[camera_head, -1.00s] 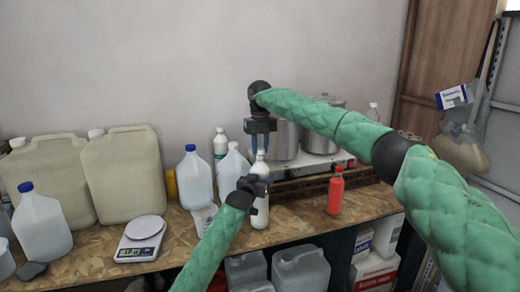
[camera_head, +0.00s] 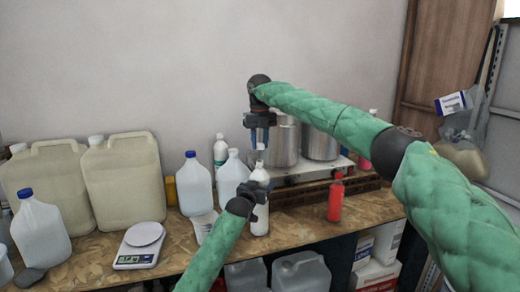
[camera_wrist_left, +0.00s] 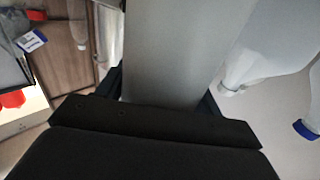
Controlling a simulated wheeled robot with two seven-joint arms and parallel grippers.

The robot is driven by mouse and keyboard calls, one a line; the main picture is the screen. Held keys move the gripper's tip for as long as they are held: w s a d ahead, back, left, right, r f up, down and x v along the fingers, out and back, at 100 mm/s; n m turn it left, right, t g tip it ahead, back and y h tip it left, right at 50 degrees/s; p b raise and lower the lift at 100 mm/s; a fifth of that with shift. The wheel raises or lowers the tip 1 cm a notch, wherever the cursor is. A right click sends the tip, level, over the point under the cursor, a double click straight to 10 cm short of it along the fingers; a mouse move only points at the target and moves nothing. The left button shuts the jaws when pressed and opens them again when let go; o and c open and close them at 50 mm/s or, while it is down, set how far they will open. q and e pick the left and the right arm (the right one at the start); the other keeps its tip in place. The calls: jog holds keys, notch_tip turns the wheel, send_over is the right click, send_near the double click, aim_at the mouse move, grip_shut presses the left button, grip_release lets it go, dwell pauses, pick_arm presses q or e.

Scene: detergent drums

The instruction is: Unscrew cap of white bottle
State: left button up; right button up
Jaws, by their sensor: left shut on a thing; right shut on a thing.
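The white bottle (camera_head: 260,218) stands upright near the front of the wooden bench in the head view. My left gripper (camera_head: 259,192) is shut around its upper body. In the left wrist view the bottle's pale side (camera_wrist_left: 180,45) fills the middle between the fingers. My right gripper (camera_head: 260,145) points straight down above the bottle and is shut on a small white cap (camera_head: 260,147). A gap shows between the cap and the bottle's top. The bottle's mouth is too small to make out.
A red bottle (camera_head: 335,198) stands to the right. Steel pots (camera_head: 284,142) on a hotplate stand behind. White jugs with blue caps (camera_head: 194,185), large beige canisters (camera_head: 122,180) and a scale (camera_head: 140,255) are on the left. Some bench is clear between the white and red bottles.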

pick_arm(q)
jog(key=o, duration=2)
